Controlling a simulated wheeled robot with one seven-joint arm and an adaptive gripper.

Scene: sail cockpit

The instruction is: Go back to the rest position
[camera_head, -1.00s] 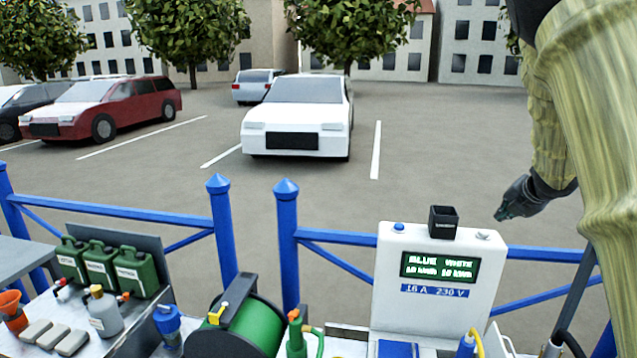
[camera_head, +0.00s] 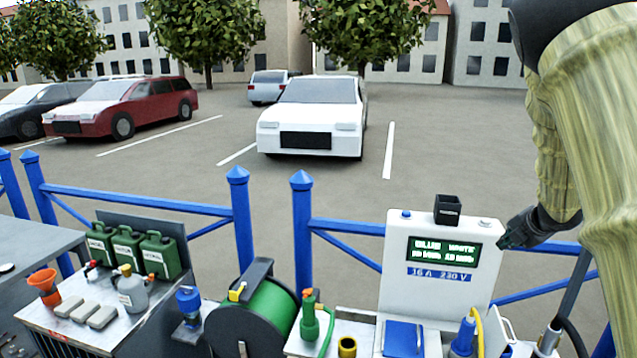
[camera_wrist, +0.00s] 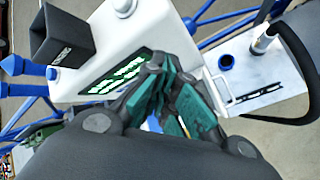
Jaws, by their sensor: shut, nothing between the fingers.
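My gripper (camera_head: 508,240) is at the right in the head view, just right of the upper part of the white power box (camera_head: 398,258). Its dark fingers are shut and hold nothing. In the wrist view my gripper (camera_wrist: 165,82) has its teal finger pads together, in front of the white box (camera_wrist: 160,32) and part of its green display (camera_wrist: 115,80). I cannot tell whether the fingers touch the box.
A green cable reel (camera_head: 268,308) stands left. Green canisters (camera_head: 128,246) and an orange funnel (camera_head: 43,281) are further left. A blue fence (camera_head: 240,215) runs behind; cars stand beyond.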

